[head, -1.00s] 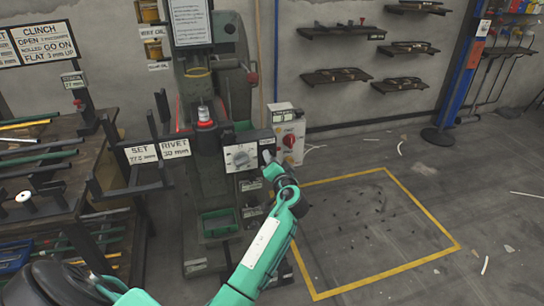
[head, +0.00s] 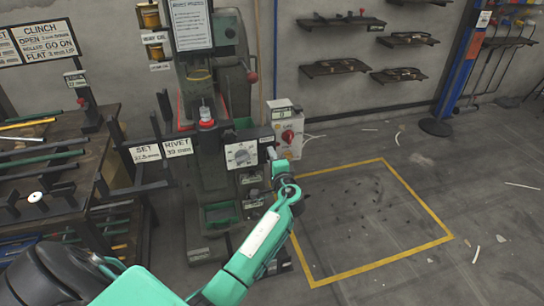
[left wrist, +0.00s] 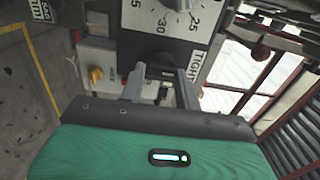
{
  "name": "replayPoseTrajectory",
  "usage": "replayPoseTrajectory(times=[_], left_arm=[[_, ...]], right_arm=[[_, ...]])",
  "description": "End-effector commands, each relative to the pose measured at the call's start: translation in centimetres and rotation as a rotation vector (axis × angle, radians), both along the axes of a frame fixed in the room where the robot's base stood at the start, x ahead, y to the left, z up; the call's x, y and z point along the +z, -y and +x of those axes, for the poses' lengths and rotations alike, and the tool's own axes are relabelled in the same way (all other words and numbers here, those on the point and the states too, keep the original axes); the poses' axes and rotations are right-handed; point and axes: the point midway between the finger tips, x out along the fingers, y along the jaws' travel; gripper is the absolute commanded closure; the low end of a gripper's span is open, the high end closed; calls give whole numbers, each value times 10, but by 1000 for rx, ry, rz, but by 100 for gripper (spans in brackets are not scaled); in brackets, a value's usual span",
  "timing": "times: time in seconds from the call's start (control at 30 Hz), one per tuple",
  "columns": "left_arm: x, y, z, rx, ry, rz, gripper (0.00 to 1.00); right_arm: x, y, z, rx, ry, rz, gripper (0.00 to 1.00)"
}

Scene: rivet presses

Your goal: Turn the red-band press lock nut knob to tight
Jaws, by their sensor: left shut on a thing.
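The red-band press (head: 205,123) stands at the left of centre in the head view, with a red ring on its ram. A white dial plate (head: 241,155) is on its dark head. My left gripper (head: 271,153) is at the right side of that head. In the left wrist view my left gripper (left wrist: 160,88) has its two grey fingers on either side of the black lock nut knob (left wrist: 158,58) and is shut on it. A TIGHT label (left wrist: 196,62) sits beside the knob, below the dial (left wrist: 172,14). The knob is hidden in the head view. My right gripper is not in view.
A white control box (head: 288,130) with a red knob is just right of the press. A rack (head: 60,160) of rods and tools is at the left. A yellow-outlined floor area (head: 370,220) is open at the right. Shelves (head: 335,68) hang on the wall.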

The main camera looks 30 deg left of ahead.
Motion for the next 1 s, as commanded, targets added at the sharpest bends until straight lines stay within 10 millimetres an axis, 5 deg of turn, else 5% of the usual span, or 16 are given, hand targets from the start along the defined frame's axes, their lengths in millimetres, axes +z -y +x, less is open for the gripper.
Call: replayPoseTrajectory(times=[0.53,0.57,0.67,1.0], left_arm=[[-2,1,0,-1,-21,15,90],[-2,1,0,-1,-21,15,63],[-2,1,0,-1,-21,15,45],[-1,3,-2,-1,-19,15,45]], right_arm=[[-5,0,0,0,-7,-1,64],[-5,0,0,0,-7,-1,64],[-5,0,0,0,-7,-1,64],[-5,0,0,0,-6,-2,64]])
